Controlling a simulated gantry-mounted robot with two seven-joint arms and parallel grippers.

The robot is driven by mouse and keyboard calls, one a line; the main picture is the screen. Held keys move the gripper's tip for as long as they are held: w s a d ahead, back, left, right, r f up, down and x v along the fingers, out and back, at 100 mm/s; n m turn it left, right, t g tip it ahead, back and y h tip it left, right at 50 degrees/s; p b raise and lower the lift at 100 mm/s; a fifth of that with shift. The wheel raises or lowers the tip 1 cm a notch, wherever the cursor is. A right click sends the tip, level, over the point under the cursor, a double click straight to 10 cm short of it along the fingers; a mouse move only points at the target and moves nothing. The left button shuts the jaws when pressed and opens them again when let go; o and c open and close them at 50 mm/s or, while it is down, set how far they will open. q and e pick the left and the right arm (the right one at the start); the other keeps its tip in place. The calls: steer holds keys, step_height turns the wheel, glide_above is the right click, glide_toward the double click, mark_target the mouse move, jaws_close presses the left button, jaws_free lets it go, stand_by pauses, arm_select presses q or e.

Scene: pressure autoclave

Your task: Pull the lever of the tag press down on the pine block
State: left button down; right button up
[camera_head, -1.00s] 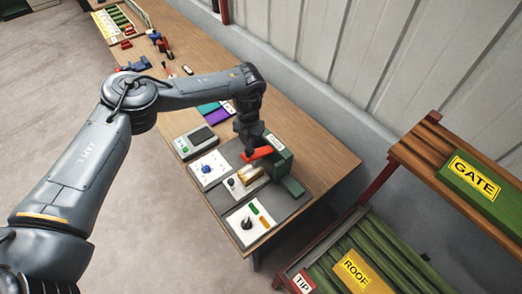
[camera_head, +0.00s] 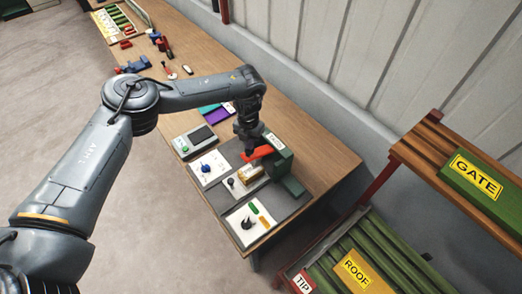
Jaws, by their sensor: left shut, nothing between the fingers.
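The green tag press (camera_head: 280,158) stands near the right edge of the wooden workbench. Its red lever (camera_head: 259,153) sticks out to the left, over the pale pine block (camera_head: 249,174). My left gripper (camera_head: 249,152) is shut and empty, pointing down at the lever's outer end. It seems to touch the lever or hover just over it; I cannot tell which. The lever looks close above the block, but the gap is too small to judge. My right gripper is not in view.
Around the press are a panel with a blue knob (camera_head: 205,168), a white panel with a dark knob (camera_head: 247,222) and a grey device (camera_head: 195,140). A rack with GATE (camera_head: 475,177) and ROOF (camera_head: 357,271) signs stands right. The bench's right end (camera_head: 335,165) is bare.

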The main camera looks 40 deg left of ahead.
arm_select(q)
steer(key=shift+f+b, duration=1.4)
steer(key=shift+f, duration=1.25)
steer(key=shift+r+p, duration=1.5)
steer(key=shift+r, duration=0.2)
steer(key=shift+r+p, duration=2.5)
steer(key=shift+r, duration=0.5)
